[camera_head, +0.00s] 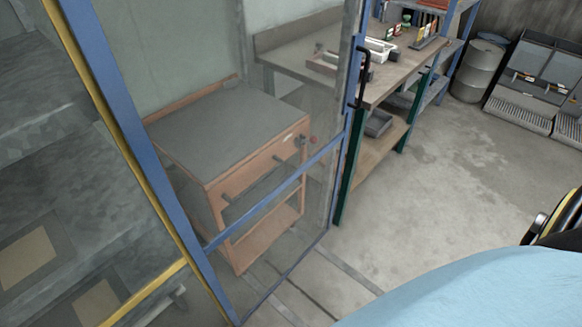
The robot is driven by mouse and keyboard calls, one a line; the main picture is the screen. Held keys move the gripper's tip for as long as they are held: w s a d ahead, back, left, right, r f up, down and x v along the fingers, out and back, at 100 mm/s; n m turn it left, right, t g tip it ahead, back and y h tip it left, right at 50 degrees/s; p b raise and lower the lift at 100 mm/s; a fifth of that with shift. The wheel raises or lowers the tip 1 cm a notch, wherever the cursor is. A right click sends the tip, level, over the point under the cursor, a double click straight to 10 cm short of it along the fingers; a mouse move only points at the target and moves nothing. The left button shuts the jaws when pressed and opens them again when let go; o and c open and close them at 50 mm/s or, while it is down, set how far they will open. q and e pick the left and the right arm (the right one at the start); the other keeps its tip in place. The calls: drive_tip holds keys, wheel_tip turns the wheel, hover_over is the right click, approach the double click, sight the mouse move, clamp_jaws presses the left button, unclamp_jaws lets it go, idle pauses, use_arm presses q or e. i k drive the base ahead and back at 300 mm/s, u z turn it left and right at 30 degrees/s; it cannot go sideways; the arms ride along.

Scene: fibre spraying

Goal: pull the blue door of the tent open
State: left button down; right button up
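The tent's blue door (273,198) has a clear panel in a blue frame with a crossbar. It fills the left middle of the head view, and its top is cut off. Its black handle (363,78) is on the right upright, with nothing holding it. I cannot tell whether the door is fully shut or slightly ajar. A yellow-edged tent panel (160,293) stands to the left of the door. Neither of my grippers is in view.
Through the door's clear panel I see an orange cabinet (250,165) with a grey top. A workbench (392,88) stands behind the door's right upright. Grey drums (478,68) stand at the back right. The concrete floor (440,190) right of the door is clear.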

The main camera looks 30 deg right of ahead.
sight(82, 19)
drive_tip(key=u, duration=0.05)
drive_tip(key=k, duration=1.1)
drive_tip(key=z, duration=1)
drive_tip(key=i, duration=1.7)
drive_tip(key=u, duration=0.75)
